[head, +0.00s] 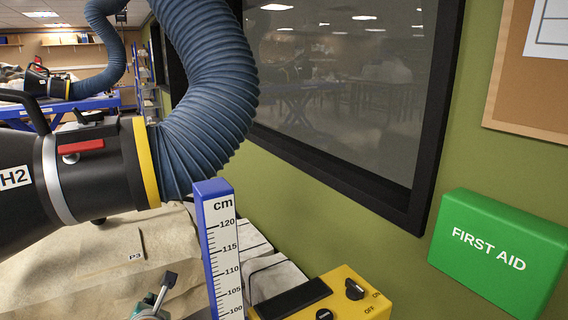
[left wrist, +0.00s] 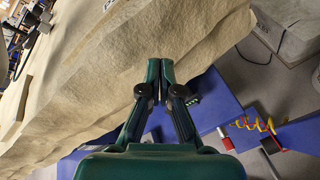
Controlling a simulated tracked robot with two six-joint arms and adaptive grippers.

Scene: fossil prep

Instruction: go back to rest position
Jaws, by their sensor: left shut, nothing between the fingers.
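My left gripper (head: 165,284) shows only in small part at the bottom of the head view, in front of the plaster-wrapped block. In the left wrist view my left gripper (left wrist: 160,64) has its two dark green fingers together at the tips, with nothing between them. Its tips overlap the edge of the beige, rough-surfaced block (left wrist: 100,75) in that picture; I cannot tell whether they touch. My right gripper is in neither view.
A blue scale post (head: 222,250) and a yellow control box (head: 345,295) stand close by. A black extraction hood (head: 95,175) with a blue hose (head: 210,80) hangs above the block. A green first aid box (head: 495,250) is on the wall. Blue structure (left wrist: 220,105) lies below the gripper.

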